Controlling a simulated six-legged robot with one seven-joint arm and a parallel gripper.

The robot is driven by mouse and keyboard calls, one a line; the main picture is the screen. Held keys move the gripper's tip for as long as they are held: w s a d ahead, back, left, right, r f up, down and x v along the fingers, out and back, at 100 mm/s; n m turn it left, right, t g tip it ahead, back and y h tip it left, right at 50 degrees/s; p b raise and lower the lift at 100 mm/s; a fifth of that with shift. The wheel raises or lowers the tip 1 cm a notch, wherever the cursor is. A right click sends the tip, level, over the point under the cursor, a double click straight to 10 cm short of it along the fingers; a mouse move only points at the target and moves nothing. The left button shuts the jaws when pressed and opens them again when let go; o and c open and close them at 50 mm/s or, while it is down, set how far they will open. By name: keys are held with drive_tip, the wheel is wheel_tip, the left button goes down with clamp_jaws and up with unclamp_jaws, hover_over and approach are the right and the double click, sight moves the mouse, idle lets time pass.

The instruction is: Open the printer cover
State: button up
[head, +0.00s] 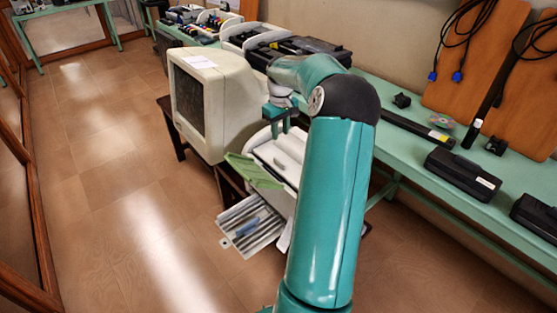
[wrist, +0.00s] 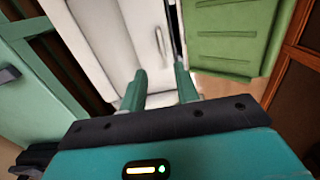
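The printer (head: 284,158) is a white machine standing low beside the green bench, partly hidden behind my arm. A light green panel (head: 254,171) sticks out at its left side, tilted; it also shows at upper right in the wrist view (wrist: 228,35). The printer's white top (wrist: 125,40) fills the upper middle of the wrist view, with a slim handle-like mark near a dark gap. I cannot tell which panel is the cover. My gripper (wrist: 160,88) is open, its two fingers apart and pointing at the white surface, with nothing visibly held. Contact cannot be told.
A beige CRT monitor (head: 214,98) stands just left of the printer. A ribbed tray (head: 252,222) with a blue item lies low in front. The green bench (head: 420,120) behind holds black devices (head: 462,174) and boxes. The wooden floor at left (head: 110,150) is clear.

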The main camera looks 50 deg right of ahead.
sight(279, 161)
wheel_tip(279, 161, down, 13)
drive_tip(key=shift+w+a+f, duration=0.1)
drive_tip(key=shift+a+f, duration=0.05)
idle(0.4)
clamp_jaws()
